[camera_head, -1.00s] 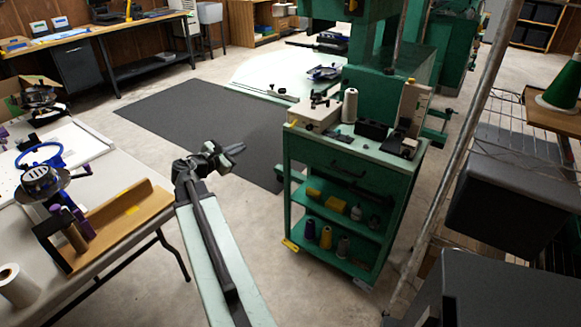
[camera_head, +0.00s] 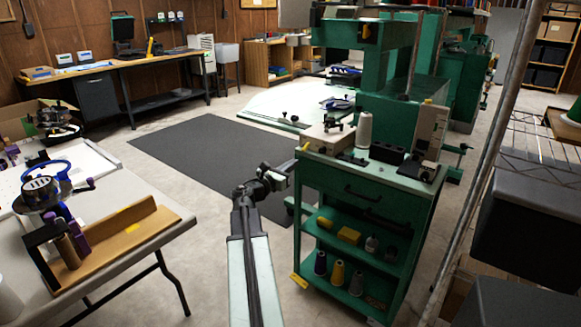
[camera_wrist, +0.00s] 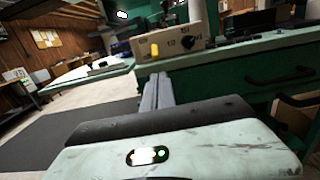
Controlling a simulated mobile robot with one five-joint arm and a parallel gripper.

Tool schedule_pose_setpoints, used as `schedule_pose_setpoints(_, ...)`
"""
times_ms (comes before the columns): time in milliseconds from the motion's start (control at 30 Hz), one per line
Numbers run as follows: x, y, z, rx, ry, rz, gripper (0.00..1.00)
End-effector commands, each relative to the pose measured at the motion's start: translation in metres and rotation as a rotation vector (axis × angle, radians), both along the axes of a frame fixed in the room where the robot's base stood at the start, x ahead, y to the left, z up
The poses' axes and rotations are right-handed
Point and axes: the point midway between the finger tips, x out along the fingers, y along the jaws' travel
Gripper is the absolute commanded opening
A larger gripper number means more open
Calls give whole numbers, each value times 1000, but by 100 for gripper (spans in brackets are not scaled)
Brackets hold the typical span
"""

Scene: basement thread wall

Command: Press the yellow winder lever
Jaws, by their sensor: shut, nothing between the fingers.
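A beige winder box (camera_head: 325,136) sits at the left end of the top of a green cart. A small yellow lever (camera_head: 306,146) shows at its near left edge. In the wrist view the yellow lever (camera_wrist: 154,50) stands out on the front face of the winder box (camera_wrist: 180,40), left of the printed marks and a dark knob. My gripper (camera_head: 288,167) is shut and empty, just left of the cart's upper left corner. In the wrist view my gripper fingers (camera_wrist: 158,82) point forward below the lever, apart from it as far as I can tell.
The green cart (camera_head: 366,184) holds a white thread cone (camera_head: 364,130) on top and spools on lower shelves. A work table (camera_head: 125,250) with a hoop fixture stands left. A dark mat (camera_head: 205,155) covers the floor behind. A metal pole (camera_head: 490,140) stands right of the cart.

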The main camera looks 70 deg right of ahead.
Motion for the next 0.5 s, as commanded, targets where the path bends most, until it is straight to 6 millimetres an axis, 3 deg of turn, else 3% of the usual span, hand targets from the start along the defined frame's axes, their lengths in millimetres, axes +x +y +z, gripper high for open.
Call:
schedule_pose_setpoints(33,-2,-13,1,0,0,-1,0)
schedule_pose_setpoints(200,-9,-41,2,0,0,-1,0)
schedule_pose_setpoints(500,-15,-56,3,0,-1,0,0)
